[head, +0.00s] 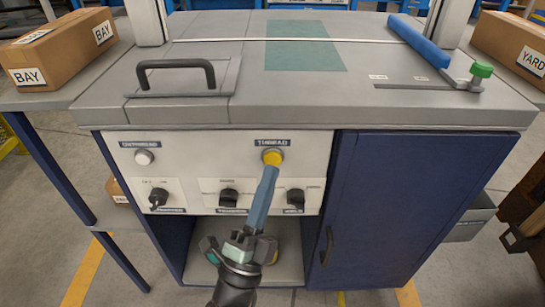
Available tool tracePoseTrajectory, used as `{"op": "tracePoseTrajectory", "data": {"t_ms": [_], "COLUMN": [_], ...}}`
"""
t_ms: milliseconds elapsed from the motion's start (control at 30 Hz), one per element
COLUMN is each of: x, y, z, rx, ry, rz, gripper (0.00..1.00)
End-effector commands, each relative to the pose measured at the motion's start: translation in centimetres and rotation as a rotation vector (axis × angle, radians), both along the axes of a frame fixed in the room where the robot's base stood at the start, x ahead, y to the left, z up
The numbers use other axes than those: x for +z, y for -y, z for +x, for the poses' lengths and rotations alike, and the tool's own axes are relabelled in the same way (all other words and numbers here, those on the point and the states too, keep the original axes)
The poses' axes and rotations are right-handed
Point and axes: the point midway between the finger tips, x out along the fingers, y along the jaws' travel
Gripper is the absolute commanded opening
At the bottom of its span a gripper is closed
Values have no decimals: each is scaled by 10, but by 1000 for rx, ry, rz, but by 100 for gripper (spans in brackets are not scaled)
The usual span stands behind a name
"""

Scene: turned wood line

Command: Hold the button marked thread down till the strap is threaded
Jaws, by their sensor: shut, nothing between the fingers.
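The button marked THREAD (273,157) is yellow and round, on the white front panel of the grey-topped machine (200,115). My gripper (271,171) reaches up from below with its long blue-grey fingers shut and nothing between them. The fingertips are at the lower edge of the button in the picture. I cannot tell whether they touch it or how far it is pressed. A thin pale band (290,40) runs across the machine top; I cannot tell whether it is the strap.
A white button (144,157) sits at the panel's left. Black knobs (229,198) line the row below. A black handle (176,66) stands on the top, and a blue bar (418,42) lies at right. A blue cabinet door (400,210) closes the right side.

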Motion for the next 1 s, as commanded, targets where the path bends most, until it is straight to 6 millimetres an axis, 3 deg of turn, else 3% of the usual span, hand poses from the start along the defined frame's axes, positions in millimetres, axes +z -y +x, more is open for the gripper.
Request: {"op": "tracePoseTrajectory", "data": {"t_ms": [233,700,1000], "x": [1,0,0], "y": [0,0,0], "z": [-4,-47,-50], "rx": [1,0,-1], "ry": [0,-1,1], "rz": [-1,-1,0], "gripper": [0,0,0]}}
